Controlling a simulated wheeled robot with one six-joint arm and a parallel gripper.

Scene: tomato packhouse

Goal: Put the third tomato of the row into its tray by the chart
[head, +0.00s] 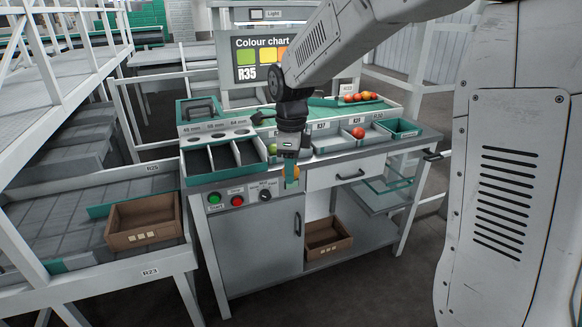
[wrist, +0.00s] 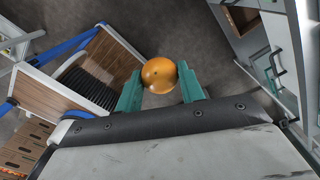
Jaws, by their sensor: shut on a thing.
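My gripper (head: 291,172) is shut on an orange tomato (wrist: 159,74), seen between its two green fingers in the wrist view. In the head view the gripper hangs in front of the bench's front edge, above the control buttons, and mostly hides the tomato. A row of several red and orange tomatoes (head: 360,97) lies at the back right of the bench. A green tomato (head: 272,149) shows just left of my gripper. The colour chart (head: 262,58) stands behind.
A three-part tray (head: 223,158) stands at the bench's left, below a sizing plate with holes. An empty green tray (head: 402,128) is at the right end. Brown crates (head: 143,221) stand on the left rack and on the bench's lower shelf (head: 327,236).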

